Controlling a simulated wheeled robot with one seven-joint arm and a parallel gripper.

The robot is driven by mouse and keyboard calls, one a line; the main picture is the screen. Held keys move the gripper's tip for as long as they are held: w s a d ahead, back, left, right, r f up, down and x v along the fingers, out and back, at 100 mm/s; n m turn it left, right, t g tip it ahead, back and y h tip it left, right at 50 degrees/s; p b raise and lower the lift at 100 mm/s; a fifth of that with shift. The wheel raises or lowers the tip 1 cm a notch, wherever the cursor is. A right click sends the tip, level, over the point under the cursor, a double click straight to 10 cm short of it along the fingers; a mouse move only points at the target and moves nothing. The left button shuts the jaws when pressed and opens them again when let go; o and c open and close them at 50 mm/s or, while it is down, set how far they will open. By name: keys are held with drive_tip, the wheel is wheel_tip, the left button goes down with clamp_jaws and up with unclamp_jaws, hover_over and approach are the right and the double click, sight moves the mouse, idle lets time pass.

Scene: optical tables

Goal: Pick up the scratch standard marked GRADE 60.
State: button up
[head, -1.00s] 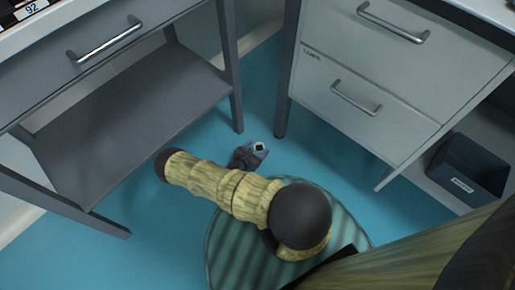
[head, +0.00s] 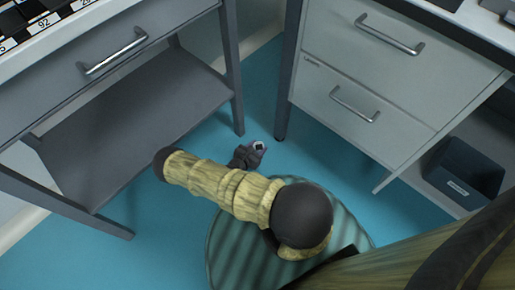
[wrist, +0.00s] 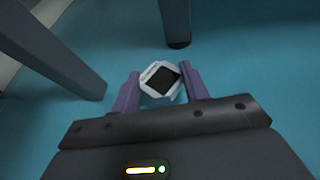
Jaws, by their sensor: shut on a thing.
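My gripper (wrist: 158,84) is shut on a small white-framed plate (wrist: 148,74) with a dark square face, seen between the two purple fingers in the wrist view. The plate sits tilted in the fingers, and marks on its frame are too small to read, so I cannot tell its grade. In the head view my gripper (head: 247,154) is held low over the blue floor, and the held plate (head: 259,145) shows as a small white and dark spot at its tip.
A grey table (head: 60,74) with a drawer and lower shelf stands at left, black-and-white pieces on its top, one marked 92 (head: 44,22). A drawer cabinet (head: 350,70) stands at right. A dark bin (head: 465,165) is on the low shelf beside it. Blue floor lies between.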

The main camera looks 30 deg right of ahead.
sight(258, 148)
drive_tip(key=r+p, duration=0.2)
drive_tip(key=r, duration=0.1)
drive_tip(key=r+p, duration=0.1)
drive_tip(key=r, duration=0.2)
drive_tip(key=shift+d+r+p, duration=0.2)
drive_tip(key=shift+r+p, duration=0.1)
drive_tip(key=shift+p, duration=0.05)
drive_tip(key=shift+s, duration=0.1)
drive_tip(key=shift+a, duration=0.1)
